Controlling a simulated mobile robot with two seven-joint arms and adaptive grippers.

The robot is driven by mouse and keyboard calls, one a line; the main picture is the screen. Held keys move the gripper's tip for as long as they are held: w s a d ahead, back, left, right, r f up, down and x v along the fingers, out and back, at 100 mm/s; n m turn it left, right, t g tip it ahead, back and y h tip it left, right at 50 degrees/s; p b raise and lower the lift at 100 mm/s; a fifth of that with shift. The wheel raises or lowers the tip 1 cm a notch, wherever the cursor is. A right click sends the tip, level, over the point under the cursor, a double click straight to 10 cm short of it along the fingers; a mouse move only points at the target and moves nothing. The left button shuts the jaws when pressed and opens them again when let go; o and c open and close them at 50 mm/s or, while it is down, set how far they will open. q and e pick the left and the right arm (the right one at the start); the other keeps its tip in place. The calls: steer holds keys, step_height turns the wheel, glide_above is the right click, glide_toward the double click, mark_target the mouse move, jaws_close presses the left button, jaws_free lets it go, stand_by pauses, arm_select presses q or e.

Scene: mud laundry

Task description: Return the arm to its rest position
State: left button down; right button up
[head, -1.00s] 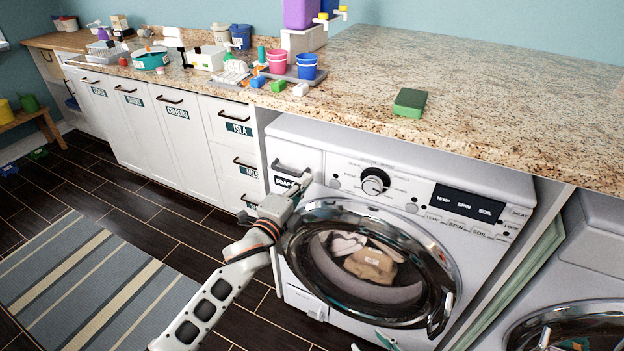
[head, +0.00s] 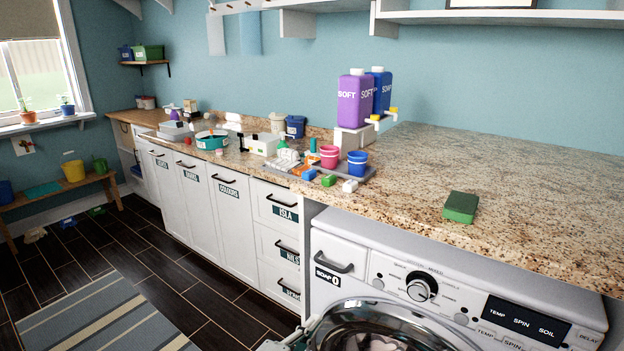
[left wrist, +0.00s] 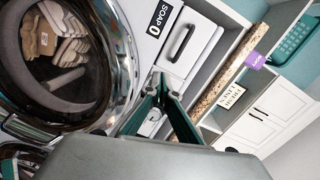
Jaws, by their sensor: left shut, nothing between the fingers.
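The task names only my arm. My left gripper (head: 292,338) shows at the bottom edge of the head view, just left of the washer door, with most of the arm cut off below the frame. In the left wrist view the left gripper (left wrist: 160,92) has its dark green fingers together, with nothing held. It is in front of the washer (head: 352,290), close to the round door, which also shows in the wrist view (left wrist: 118,50). I cannot tell whether it touches. My right gripper is not in view.
The granite counter (head: 530,200) runs above the washer and carries a green sponge (head: 461,207), soap bottles (head: 356,100) and a tray with cups (head: 329,157). White cabinets (head: 200,205) line the left.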

arm_select(q)
steer(key=s+a+f+n+g+y, duration=0.3)
steer(key=s+a+f+n+y, duration=0.3)
steer(key=s+a+f+n, duration=1.1)
steer(key=s+a+f, duration=0.3)
steer(key=s+a, duration=0.1)
steer(key=s, duration=0.2)
steer(key=shift+f+g, duration=0.2)
steer(key=shift+g, duration=0.2)
